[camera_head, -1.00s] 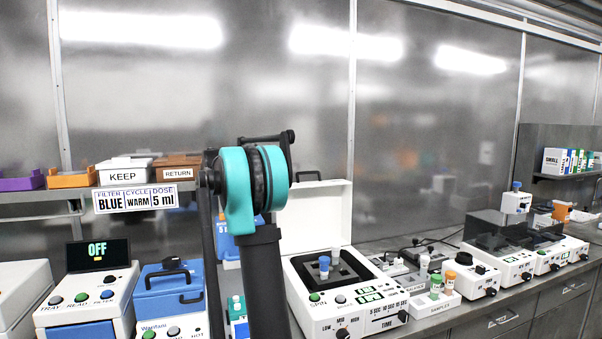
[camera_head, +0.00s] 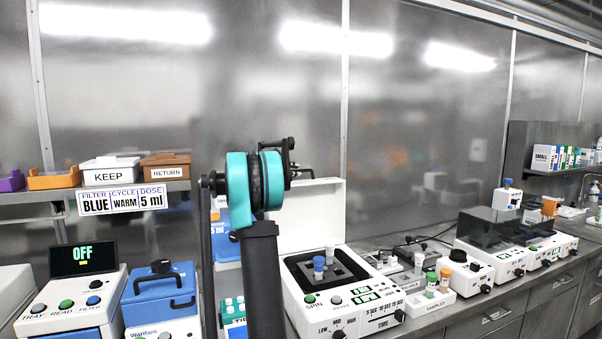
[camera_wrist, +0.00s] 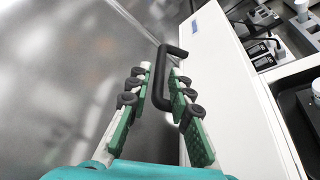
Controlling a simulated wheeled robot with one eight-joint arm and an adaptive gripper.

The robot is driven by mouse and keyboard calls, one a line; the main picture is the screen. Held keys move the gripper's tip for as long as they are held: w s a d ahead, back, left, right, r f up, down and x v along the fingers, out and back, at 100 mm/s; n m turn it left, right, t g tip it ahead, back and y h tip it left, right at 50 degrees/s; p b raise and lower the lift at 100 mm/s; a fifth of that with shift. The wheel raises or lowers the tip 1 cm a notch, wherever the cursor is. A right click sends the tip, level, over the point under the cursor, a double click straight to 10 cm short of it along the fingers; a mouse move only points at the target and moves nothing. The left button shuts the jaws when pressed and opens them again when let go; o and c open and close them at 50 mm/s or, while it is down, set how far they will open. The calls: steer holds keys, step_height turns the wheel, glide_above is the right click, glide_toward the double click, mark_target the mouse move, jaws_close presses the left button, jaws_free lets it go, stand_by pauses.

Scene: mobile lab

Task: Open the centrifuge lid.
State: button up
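The centrifuge (camera_head: 348,307) is a white box on the bench with a dark chamber holding a blue-capped and a white-capped tube. Its white lid (camera_head: 318,212) stands upright at the back, open. The lid's black handle (camera_head: 301,174) sticks out at the top; my arm covers the lid's left side. In the wrist view the white lid (camera_wrist: 222,85) fills the right middle. My gripper (camera_wrist: 157,88) is open, with its green, black-padded fingers on either side of the black handle (camera_wrist: 161,75). I cannot tell whether a finger touches it. The head view hides my fingertips.
A sample rack (camera_head: 428,300) with capped tubes stands right of the centrifuge. More white devices (camera_head: 510,262) line the bench further right. A blue-lidded device (camera_head: 160,295) and a unit with an OFF screen (camera_head: 83,258) are at left. A metal wall rises behind.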

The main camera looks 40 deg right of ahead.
steer(key=shift+x, duration=2.1)
jaws_close()
